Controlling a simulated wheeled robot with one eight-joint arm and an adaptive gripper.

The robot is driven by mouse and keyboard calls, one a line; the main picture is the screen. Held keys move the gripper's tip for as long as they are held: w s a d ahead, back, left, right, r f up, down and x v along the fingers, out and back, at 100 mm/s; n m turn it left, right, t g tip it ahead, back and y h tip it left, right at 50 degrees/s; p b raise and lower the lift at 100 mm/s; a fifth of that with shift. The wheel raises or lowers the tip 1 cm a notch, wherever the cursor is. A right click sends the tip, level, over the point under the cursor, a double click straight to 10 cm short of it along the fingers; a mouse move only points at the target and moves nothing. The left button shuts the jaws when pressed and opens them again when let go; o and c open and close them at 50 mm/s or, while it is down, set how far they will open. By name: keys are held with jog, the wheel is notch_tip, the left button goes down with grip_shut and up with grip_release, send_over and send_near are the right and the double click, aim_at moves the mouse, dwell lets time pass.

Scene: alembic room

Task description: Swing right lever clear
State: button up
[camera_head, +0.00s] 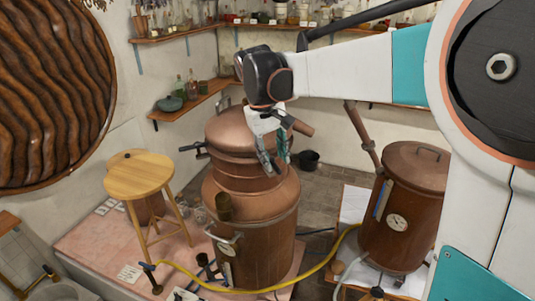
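A large copper still (255,215) with a domed lid stands in the middle of the view. A dark lever (192,147) sticks out on the left of its neck. My gripper (277,162) hangs in front of the right side of the neck, just below the lid, with its fingers pointing down. The two fingers look apart, with nothing seen between them.
A wooden stool (140,175) stands left of the still. A second copper vessel (402,210) with a gauge stands at the right. A yellow hose (325,262) runs along the floor. Shelves (203,98) with bottles line the walls.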

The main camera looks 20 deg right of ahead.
jog(key=shift+d+f, duration=0.25)
jog(key=shift+f, duration=0.95)
jog(key=shift+c, duration=0.6)
grip_shut()
jog(key=shift+d, duration=0.1)
jog(key=shift+w+d+n+t+y+b, duration=0.45)
jog(key=shift+n+b, duration=0.55)
jog(key=shift+n, duration=1.5)
jog(key=shift+w+d+n+t+y+b, duration=0.2)
jog(key=shift+w+d+n+b, duration=0.6)
jog(key=shift+n, duration=1.7)
jog(key=shift+w+d+n+t+y+b, duration=0.35)
jog(key=shift+n+b, duration=0.8)
jog(key=shift+n, duration=1.35)
jog(key=shift+s+d, duration=0.1)
